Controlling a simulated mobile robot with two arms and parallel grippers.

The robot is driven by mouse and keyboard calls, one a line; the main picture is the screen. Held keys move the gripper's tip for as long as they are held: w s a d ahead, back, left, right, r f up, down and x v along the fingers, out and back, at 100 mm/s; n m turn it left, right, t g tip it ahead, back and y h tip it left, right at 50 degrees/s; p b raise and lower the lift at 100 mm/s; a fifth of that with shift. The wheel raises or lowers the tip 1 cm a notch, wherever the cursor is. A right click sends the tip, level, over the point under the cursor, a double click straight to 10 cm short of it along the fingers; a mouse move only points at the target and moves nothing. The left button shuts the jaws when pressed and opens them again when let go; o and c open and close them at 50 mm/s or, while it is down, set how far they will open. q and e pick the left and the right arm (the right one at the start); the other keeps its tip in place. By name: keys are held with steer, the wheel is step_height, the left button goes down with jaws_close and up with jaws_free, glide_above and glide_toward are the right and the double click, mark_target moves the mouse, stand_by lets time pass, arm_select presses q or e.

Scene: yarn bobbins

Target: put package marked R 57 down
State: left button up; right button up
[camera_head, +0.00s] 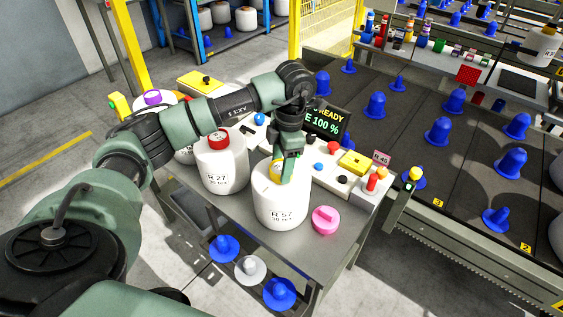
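The white package marked R 57 (280,208) is upright at the front of the grey metal table (235,208), with a yellow piece (277,171) at its top. I cannot tell whether its base rests on the table or is slightly above it. My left gripper (288,170) points down at the top of this package, against the yellow piece. Its fingers partly hide each other, so their opening and grip are unclear. My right gripper is not in view.
A white package marked R 27 (221,166) with a red top stands close to the left. A pink knob-like piece (324,220) is close to the right. A panel with a yellow box (354,162) and display (325,122) is behind. Blue cones (438,131) stand on a dark surface at right.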

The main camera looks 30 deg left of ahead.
arm_select(q)
steer(key=o, duration=0.4)
steer(key=shift+s, duration=0.1)
steer(key=shift+c, duration=0.2)
steer(key=shift+r, duration=0.15)
step_height(320, 180, up, 12)
steer(key=w, duration=0.1)
steer(key=shift+w+d, duration=0.15)
steer(key=shift+d, duration=0.3)
